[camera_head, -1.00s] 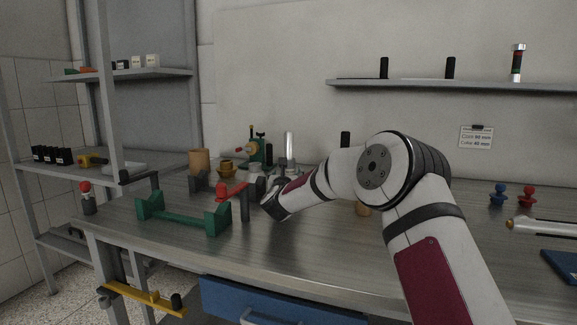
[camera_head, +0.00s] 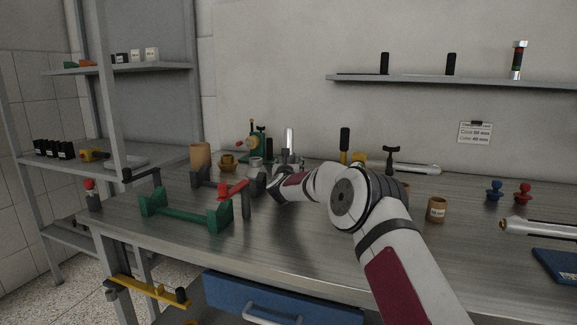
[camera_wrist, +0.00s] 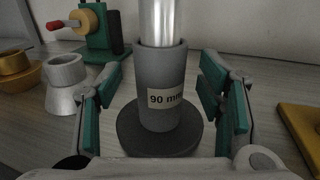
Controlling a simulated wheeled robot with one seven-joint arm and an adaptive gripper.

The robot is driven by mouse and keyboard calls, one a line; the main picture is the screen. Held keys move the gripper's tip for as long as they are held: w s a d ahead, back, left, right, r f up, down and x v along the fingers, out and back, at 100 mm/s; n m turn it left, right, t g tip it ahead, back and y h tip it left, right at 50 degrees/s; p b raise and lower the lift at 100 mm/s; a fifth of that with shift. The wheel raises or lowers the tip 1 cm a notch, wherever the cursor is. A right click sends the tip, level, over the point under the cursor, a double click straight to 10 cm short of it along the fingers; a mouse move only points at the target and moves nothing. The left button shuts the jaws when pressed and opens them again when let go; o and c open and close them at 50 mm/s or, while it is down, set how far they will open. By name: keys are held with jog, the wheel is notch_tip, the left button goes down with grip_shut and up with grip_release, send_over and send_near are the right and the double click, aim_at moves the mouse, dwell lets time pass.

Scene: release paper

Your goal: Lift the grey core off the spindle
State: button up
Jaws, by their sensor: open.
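The grey core (camera_wrist: 162,98), labelled 90 mm, stands upright around the shiny metal spindle (camera_wrist: 162,22) in the wrist view. Its foot is at a dark round base (camera_wrist: 160,142). My gripper (camera_wrist: 163,78) is open, with one green-padded finger on each side of the core and a visible gap on both sides. In the head view the spindle's bright post (camera_head: 289,137) shows at the back of the bench, beyond my wrist. The core is hard to make out there, and my fingertips are hidden.
A green cranked device (camera_wrist: 100,28) and a pale grey collar (camera_wrist: 66,82) stand left of the core. Brass-coloured rings (camera_wrist: 16,72) are farther left, and a yellow part (camera_wrist: 302,130) lies right. A green cradle (camera_head: 185,212) stands at the bench's front left.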

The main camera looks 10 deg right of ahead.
aim_at(289, 136)
jog(key=shift+c, duration=0.3)
jog(key=c, duration=1.2)
jog(key=shift+r+p, duration=0.9)
jog(key=shift+r, duration=2.6)
jog(key=shift+r, duration=0.1)
jog(key=shift+r+p, duration=0.55)
jog(key=shift+r, duration=0.6)
jog(key=shift+r+p, duration=1.2)
jog(key=shift+r, duration=1.05)
jog(key=shift+r+p, duration=2.3)
jog(key=shift+r, duration=1.2)
